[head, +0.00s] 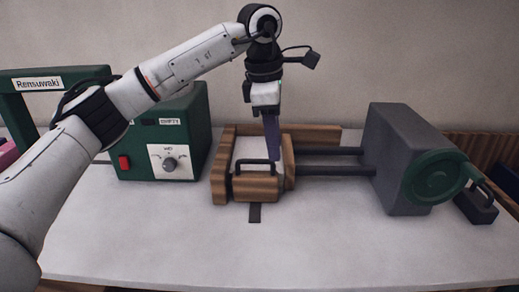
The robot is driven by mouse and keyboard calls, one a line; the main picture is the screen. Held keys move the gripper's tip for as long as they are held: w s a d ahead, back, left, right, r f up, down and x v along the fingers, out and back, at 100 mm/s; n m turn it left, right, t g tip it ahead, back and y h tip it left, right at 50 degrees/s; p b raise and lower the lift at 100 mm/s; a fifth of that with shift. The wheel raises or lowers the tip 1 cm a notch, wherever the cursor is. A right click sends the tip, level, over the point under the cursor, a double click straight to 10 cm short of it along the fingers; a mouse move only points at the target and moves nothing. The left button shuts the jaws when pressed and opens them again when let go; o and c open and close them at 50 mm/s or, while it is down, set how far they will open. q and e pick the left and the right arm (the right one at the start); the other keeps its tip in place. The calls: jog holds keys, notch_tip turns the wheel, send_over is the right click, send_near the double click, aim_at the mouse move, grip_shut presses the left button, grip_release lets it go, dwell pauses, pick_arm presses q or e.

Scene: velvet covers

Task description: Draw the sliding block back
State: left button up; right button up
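A wooden assembly stands in the middle of the table, with a wooden upright (219,174) at its left. A narrow wooden block (288,163) at its right end meets two dark rods (335,171); it looks like the sliding block, though I cannot be sure. The rods run right to a large grey block (395,160) with a green handwheel (437,182). My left gripper (274,157) points down just left of the narrow block, its fingers overlapping in this side view. Contact and finger gap cannot be made out. My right gripper is not in view.
A low wooden piece (256,189) with a black handle (256,163) sits at the front of the assembly. A green box (160,135) with a knob and red switch stands left. A dark weight-like object (478,207) is at far right. The front table is clear.

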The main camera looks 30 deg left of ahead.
pick_arm(q)
notch_tip(320, 180, up, 4)
jog(key=y, duration=0.2)
send_over(253, 162)
jog(key=s+d, duration=0.2)
jog(key=a, duration=0.1)
jog(key=shift+n, duration=0.4)
jog(key=f, duration=0.3)
jog(key=w+f, duration=0.1)
jog(key=f, duration=0.2)
jog(key=w+a+f, duration=0.1)
jog(key=f, duration=0.3)
jog(key=shift+b, duration=0.3)
grip_shut()
